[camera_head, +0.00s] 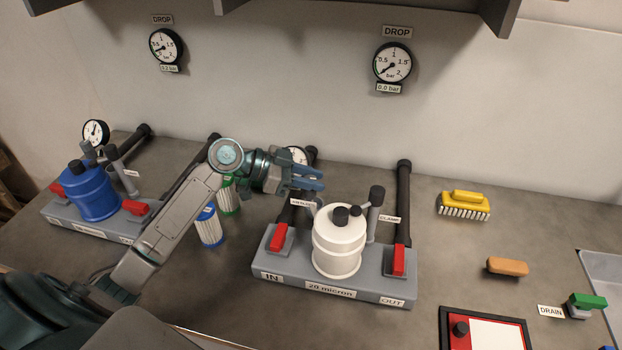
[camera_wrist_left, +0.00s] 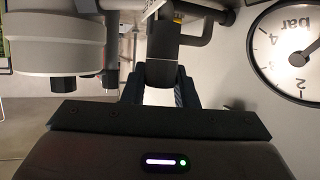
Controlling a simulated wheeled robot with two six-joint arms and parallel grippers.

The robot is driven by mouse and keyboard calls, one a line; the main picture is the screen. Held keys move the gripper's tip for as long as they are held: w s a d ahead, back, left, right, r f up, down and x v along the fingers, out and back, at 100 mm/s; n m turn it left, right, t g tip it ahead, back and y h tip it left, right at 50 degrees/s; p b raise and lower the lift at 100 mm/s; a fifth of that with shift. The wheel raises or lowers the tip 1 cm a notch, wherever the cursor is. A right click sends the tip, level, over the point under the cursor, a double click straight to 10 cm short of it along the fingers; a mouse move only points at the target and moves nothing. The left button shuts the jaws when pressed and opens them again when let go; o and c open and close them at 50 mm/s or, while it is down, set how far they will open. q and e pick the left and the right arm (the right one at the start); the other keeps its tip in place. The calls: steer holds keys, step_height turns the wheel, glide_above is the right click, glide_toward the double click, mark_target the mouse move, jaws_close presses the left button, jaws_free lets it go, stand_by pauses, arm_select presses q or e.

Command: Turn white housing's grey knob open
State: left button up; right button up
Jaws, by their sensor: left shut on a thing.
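The white housing (camera_head: 338,245) stands upright on a grey base marked 20 micron. It also shows in the left wrist view (camera_wrist_left: 55,45), on the left with its black caps. My left gripper (camera_head: 312,180) is above the housing's back left side, over a small white label. In the left wrist view its fingers (camera_wrist_left: 160,92) are on either side of a dark grey knob (camera_wrist_left: 162,72), and it is shut on this knob. In the head view the fingers hide the knob, so its angle is hard to tell. My right gripper is not in view.
Red levers (camera_head: 278,238) and (camera_head: 398,260) flank the white housing. A blue housing (camera_head: 92,192) stands at left. Striped cartridges (camera_head: 208,228) stand beneath my left arm. A brush (camera_head: 464,205) and a sponge (camera_head: 507,267) lie at right. The wall gauge (camera_head: 392,63) reads 0.0 bar.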

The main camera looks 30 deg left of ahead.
arm_select(q)
steer(key=o, duration=1)
steer(key=shift+c, duration=0.2)
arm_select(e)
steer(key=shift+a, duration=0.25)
arm_select(q)
steer(key=shift+s+a, duration=0.1)
steer(key=shift+a, duration=0.1)
steer(key=shift+s+a+r, duration=0.1)
steer(key=shift+s+a, duration=0.05)
steer(key=shift+a, duration=0.15)
steer(key=shift+b+v, duration=1.2)
steer(key=shift+v, duration=3.6)
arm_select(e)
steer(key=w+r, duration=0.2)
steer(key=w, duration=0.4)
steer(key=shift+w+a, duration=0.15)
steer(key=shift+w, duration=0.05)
arm_select(q)
steer(key=shift+r, duration=0.15)
